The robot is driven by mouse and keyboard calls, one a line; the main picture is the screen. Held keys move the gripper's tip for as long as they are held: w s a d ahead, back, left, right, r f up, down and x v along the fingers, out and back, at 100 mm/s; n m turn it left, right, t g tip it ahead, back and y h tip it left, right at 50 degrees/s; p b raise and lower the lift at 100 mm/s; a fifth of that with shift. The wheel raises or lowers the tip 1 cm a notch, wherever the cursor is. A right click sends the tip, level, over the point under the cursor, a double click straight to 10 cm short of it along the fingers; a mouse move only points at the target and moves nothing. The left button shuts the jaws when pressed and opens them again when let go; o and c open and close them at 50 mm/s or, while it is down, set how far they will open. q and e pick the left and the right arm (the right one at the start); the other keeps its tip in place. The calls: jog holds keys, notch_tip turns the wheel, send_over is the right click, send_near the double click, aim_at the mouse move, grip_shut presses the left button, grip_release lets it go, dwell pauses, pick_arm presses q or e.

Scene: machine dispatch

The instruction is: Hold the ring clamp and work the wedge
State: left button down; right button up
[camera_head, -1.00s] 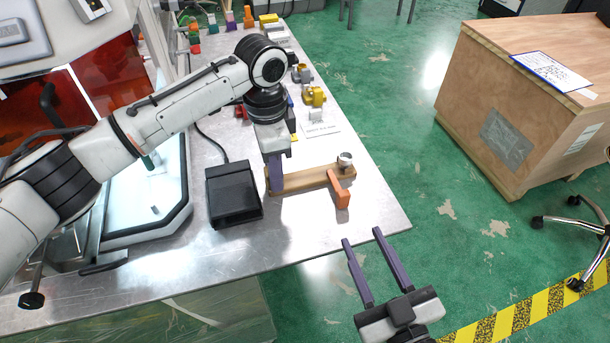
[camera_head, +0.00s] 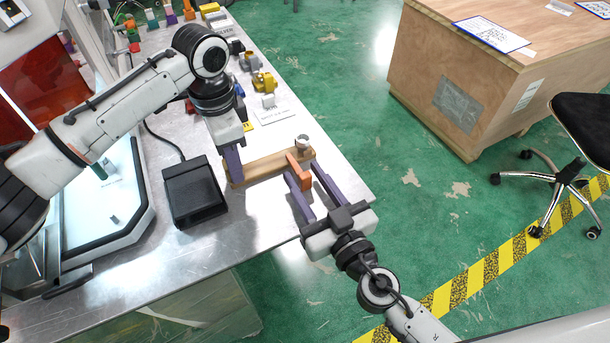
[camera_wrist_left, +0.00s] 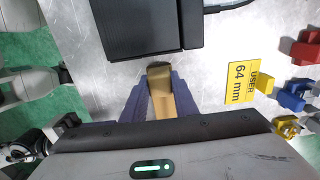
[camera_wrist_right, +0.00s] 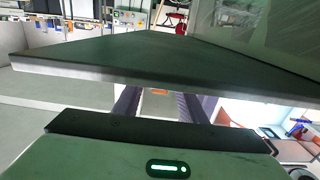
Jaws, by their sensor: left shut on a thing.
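The ring clamp (camera_head: 262,168) is a brown wooden bar on the metal bench, with a silver ring (camera_head: 302,143) at its far right end. An orange wedge-like piece (camera_head: 299,171) sits across it near the ring. My left gripper (camera_head: 232,168) is shut on the clamp's left end; the left wrist view shows the wood (camera_wrist_left: 162,85) between its fingers. My right gripper (camera_head: 303,176) is open at the bench edge, its fingertips on either side of the orange piece.
A black box (camera_head: 193,191) with a cable stands left of the clamp. A yellow label (camera_wrist_left: 239,82) reading 64 mm lies nearby. Several coloured fixtures line the bench behind. The bench edge (camera_wrist_right: 160,86) crosses the right wrist view. Open floor lies right of the bench.

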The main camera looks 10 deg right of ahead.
aim_at(303, 175)
jog(key=shift+w+a, duration=0.1)
jog(key=shift+w, duration=0.25)
grip_shut()
jog(key=shift+x, duration=1.4)
grip_release()
jog(key=shift+s, duration=0.15)
jog(key=v, duration=1.1)
jog(key=shift+s, duration=0.35)
jog(key=shift+r, duration=0.1)
